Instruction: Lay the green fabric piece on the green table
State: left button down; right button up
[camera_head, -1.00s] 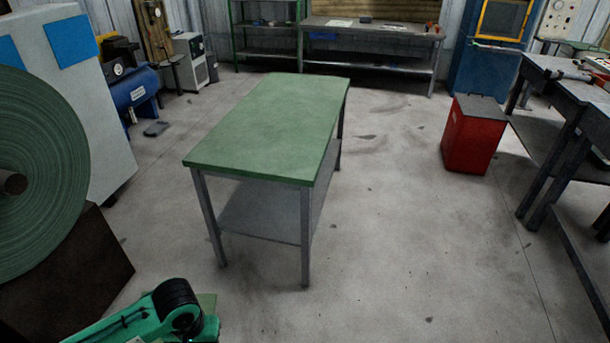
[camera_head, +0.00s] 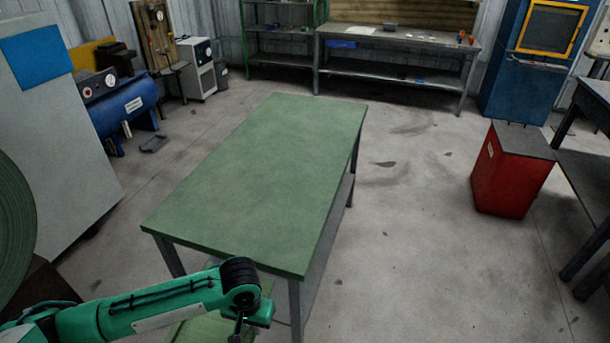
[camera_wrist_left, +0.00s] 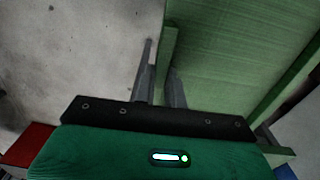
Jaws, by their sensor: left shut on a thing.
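The green table (camera_head: 260,170) stands in front of me, its flat top bare, with grey legs and a lower shelf. My left gripper (camera_head: 240,330) is low at the table's near edge, partly hidden by its own wrist. It is shut on the green fabric piece (camera_head: 205,328), which shows below my left arm at the bottom of the head view. In the left wrist view the fabric (camera_wrist_left: 225,55) is a light green, finely lined sheet, with its edge between the fingers (camera_wrist_left: 160,85). I cannot tell whether the fabric touches the table. My right gripper is not in view.
A red bin (camera_head: 510,170) stands on the floor to the right, near a dark workbench (camera_head: 590,165). A big green roll (camera_head: 14,215) and a pale cabinet (camera_head: 55,130) are at the left. The floor right of the table is clear.

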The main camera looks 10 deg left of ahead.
aim_at(278, 205)
jog(key=i, duration=1.2)
